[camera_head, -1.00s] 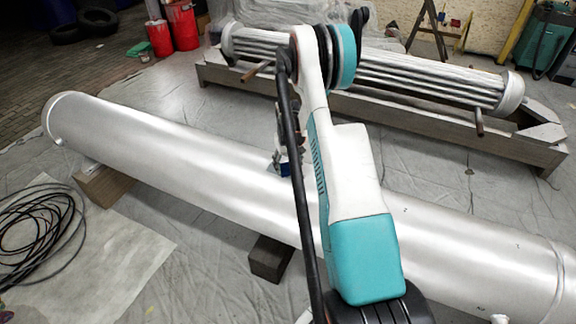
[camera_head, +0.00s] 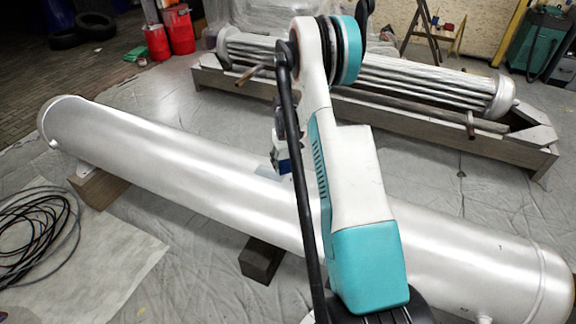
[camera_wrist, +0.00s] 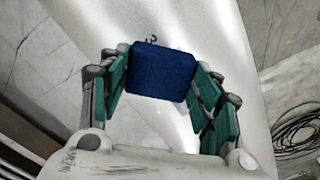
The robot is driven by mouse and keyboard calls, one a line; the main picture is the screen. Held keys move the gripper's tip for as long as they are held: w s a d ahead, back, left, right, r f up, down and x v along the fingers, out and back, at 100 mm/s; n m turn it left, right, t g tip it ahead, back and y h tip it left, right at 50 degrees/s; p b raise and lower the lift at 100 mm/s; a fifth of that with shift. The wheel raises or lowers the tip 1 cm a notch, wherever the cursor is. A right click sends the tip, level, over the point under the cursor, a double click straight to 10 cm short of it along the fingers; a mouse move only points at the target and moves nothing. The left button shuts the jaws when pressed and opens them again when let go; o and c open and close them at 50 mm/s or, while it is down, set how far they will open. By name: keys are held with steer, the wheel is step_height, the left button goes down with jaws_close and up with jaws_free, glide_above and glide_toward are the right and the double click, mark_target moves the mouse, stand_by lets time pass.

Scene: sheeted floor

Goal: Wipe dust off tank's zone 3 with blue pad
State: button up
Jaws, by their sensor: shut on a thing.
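The tank is a long silver cylinder (camera_head: 160,150) lying across the sheeted floor in the head view. My gripper (camera_wrist: 160,82) is shut on a dark blue pad (camera_wrist: 162,72), with a green-lined finger at each side of it in the wrist view. The tank surface (camera_wrist: 205,25) shows behind and around the pad. A small dark mark, partly covered by the pad's top edge, shows there; I cannot read it fully. Whether the pad touches the tank cannot be told. In the head view my arm hides part of the tank's middle and most of my gripper (camera_head: 283,160).
Wooden blocks (camera_head: 262,260) support the tank. A tube bundle (camera_head: 400,82) in a wooden cradle lies behind it. Coiled black cable (camera_head: 35,230) lies at left on the sheet. Red canisters (camera_head: 180,30) stand at the back. Open sheeted floor lies between tank and bundle.

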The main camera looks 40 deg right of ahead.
steer(key=shift+r+p, duration=0.6)
steer(key=shift+r, duration=1.05)
